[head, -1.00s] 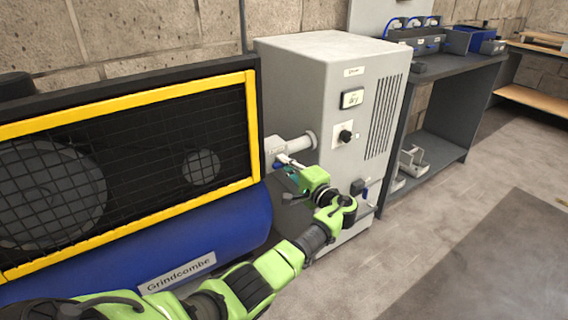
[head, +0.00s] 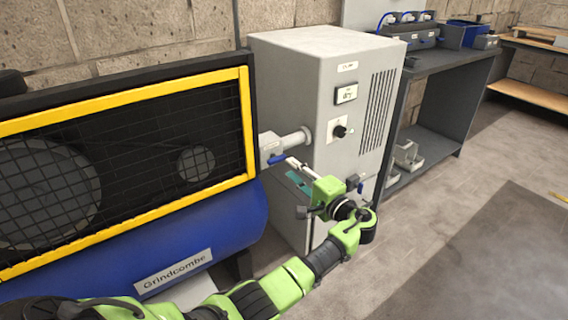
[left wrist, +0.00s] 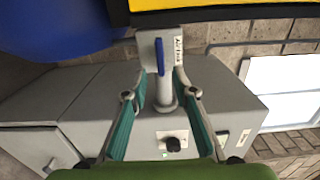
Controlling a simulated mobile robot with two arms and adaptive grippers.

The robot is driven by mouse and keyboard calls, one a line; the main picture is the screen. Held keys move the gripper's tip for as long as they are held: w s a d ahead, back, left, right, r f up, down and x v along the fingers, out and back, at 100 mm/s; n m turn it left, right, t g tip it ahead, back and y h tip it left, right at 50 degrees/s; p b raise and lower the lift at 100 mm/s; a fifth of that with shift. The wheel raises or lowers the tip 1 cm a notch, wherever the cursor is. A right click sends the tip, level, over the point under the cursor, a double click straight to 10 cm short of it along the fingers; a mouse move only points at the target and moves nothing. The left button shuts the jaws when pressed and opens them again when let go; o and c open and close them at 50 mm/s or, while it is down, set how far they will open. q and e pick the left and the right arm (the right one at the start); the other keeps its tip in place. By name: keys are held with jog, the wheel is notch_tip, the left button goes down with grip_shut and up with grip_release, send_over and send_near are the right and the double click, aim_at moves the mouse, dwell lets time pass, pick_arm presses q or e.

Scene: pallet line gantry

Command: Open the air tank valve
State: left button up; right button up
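The air tank valve is a grey block (head: 270,146) with a blue lever (head: 278,158), on the pipe between the compressor and the grey cabinet. In the left wrist view the block (left wrist: 170,42) carries a label reading roughly "Air tank", and its lever (left wrist: 160,56) lies roughly along the pipe. My left gripper (head: 289,166) is just in front of and below the lever. In the left wrist view my left gripper (left wrist: 161,80) is open, its teal fingers spread to either side of the lever, with nothing gripped. Contact cannot be told. My right gripper is not in view.
The blue tank (head: 140,240) and yellow-framed mesh guard (head: 245,125) stand left of the valve. The grey cabinet (head: 300,50) stands behind my gripper, with a black knob (head: 340,131) and another small valve (head: 353,182) low down. Floor at right is clear.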

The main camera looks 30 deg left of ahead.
pick_arm(q)
jog(key=shift+v, duration=2.35)
